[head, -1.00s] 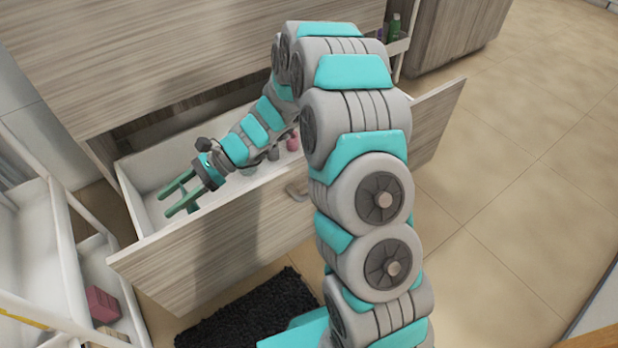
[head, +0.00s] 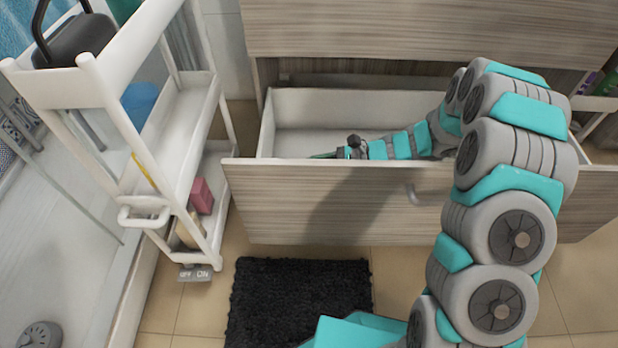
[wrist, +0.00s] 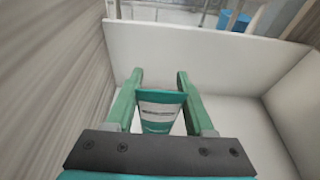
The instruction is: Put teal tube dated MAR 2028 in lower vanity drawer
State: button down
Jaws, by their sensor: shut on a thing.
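The teal tube (wrist: 160,112), with a white label band, is between the green fingers of my gripper (wrist: 160,80) in the wrist view. The print on the label is too small to read. My gripper is shut on the tube, inside the open lower vanity drawer (head: 300,205). In the head view my gripper (head: 326,156) points left, low behind the drawer's front panel, which hides the tube and most of the fingers. The drawer's white floor and far wall (wrist: 220,50) show beyond the tube. Whether the tube touches the floor I cannot tell.
A white cart (head: 190,125) stands left of the drawer, with a red box (head: 202,195) on a lower shelf. A wooden panel (head: 430,30) overhangs the drawer's back. A black mat (head: 290,300) lies on the floor in front. The drawer's left part looks clear.

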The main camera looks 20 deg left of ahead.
jog(key=shift+f, duration=1.85)
jog(key=shift+f, duration=0.15)
jog(key=shift+c, duration=1.4)
grip_release()
jog(key=v, duration=1.2)
jog(key=shift+p, duration=0.4)
